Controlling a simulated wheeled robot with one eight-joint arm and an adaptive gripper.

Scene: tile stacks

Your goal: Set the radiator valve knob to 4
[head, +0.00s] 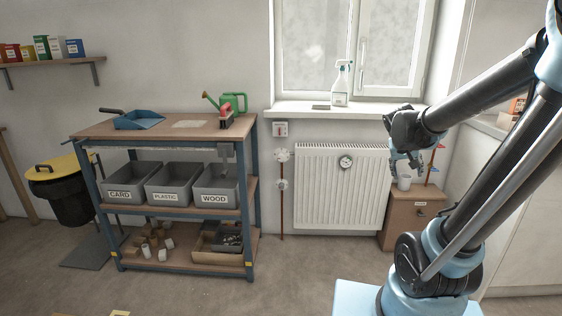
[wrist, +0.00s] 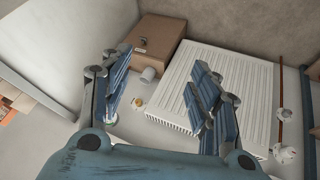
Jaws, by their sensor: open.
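The white radiator (head: 325,190) is on the wall under the window. White valve fittings sit on the pipe left of it: an upper one (head: 282,155) and a lower one (head: 282,184). In the wrist view my gripper (wrist: 157,75) shows spread fingers, and the valve fittings (wrist: 284,154) are at the lower right.
The windowsill (head: 300,109) holds a spray bottle (head: 341,82). A workbench (head: 185,128) with bins stands at the left. The floor before the radiator is clear.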

